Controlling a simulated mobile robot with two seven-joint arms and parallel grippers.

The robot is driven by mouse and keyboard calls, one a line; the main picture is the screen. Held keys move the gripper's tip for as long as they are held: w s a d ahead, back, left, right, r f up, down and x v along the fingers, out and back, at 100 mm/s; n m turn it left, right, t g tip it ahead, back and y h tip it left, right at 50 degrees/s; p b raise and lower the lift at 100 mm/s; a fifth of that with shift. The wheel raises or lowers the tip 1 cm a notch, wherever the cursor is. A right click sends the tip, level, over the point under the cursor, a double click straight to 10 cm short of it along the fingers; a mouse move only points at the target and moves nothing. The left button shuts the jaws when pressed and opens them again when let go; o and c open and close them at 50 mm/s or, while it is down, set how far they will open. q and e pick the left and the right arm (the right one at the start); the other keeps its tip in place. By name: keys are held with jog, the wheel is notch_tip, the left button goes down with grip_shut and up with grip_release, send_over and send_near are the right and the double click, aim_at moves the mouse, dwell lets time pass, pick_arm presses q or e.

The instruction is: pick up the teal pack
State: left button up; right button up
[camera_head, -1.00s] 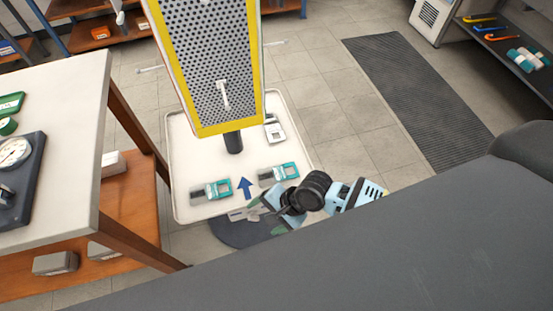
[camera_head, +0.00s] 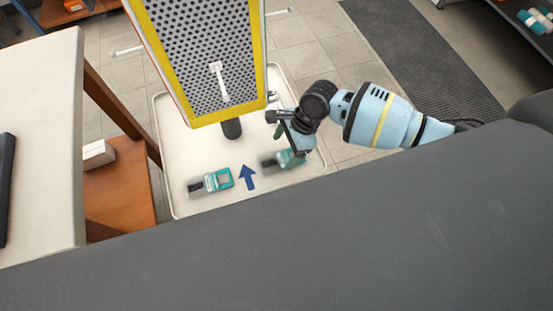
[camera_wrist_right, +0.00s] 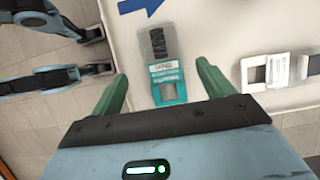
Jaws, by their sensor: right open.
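Two teal packs lie flat on the white tray (camera_head: 170,133) in the head view. The left teal pack (camera_head: 210,182) is in plain sight. The right teal pack (camera_head: 275,160) is partly covered by my right gripper (camera_head: 282,133), which hangs over it. In the right wrist view a teal pack (camera_wrist_right: 164,72) with a grey end lies between and beyond the two green fingertips of my right gripper (camera_wrist_right: 163,82). The fingers are apart with nothing held. My left gripper shows in neither view.
A blue arrow (camera_head: 247,177) marks the tray between the packs. A yellow-framed perforated panel (camera_head: 259,60) stands above the tray on a black post. A white-grey pack (camera_wrist_right: 281,70) lies nearby. A table (camera_head: 45,150) is at the left.

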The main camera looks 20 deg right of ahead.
aim_at(277, 159)
jog(key=shift+b+x, duration=0.65)
jog(key=shift+x, duration=2.25)
jog(key=shift+w+d, duration=0.15)
jog(key=shift+c, duration=0.3)
jog(key=c, duration=1)
